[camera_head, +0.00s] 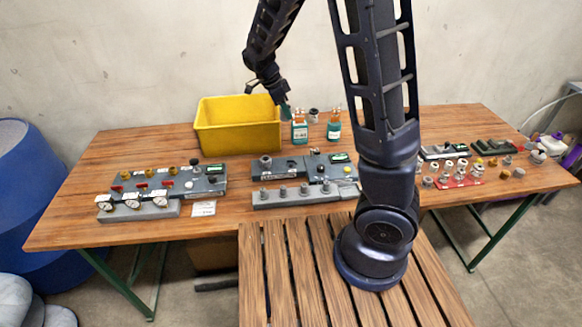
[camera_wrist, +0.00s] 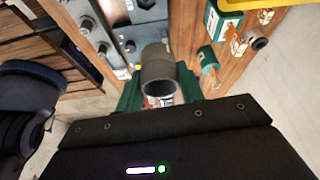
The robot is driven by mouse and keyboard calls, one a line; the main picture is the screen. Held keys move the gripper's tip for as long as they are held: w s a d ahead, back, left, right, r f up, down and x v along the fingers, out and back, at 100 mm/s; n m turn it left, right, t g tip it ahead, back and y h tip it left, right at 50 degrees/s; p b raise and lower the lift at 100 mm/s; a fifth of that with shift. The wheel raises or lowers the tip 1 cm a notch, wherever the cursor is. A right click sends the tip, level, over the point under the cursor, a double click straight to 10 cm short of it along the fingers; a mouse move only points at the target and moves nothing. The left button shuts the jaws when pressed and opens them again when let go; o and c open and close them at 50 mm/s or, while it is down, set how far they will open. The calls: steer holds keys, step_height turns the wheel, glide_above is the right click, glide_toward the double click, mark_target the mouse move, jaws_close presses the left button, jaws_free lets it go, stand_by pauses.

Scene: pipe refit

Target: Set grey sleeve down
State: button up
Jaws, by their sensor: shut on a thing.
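My gripper (camera_head: 286,110) is above the back middle of the table, just right of the yellow bin. In the wrist view my gripper (camera_wrist: 160,92) has its green fingers shut on a grey sleeve (camera_wrist: 158,68), a short hollow tube with its open end towards the camera. The sleeve is held above the table. In the head view I cannot make it out at the fingers.
The yellow bin (camera_head: 238,138) stands left of my gripper. Teal bottles (camera_head: 299,131) (camera_head: 334,128) stand right of it. A grey panel with fittings (camera_head: 290,168) lies in front, another panel (camera_head: 207,181) at left. A red tray (camera_head: 460,181) holds small parts at right.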

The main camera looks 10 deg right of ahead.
steer(key=shift+s+d+f+m, duration=0.2)
steer(key=shift+s+d+m, duration=0.3)
steer(key=shift+s+d, duration=0.25)
step_height(320, 180, down, 20)
steer(key=shift+d+r, duration=0.1)
steer(key=o, duration=0.9)
steer(key=shift+o, duration=0.2)
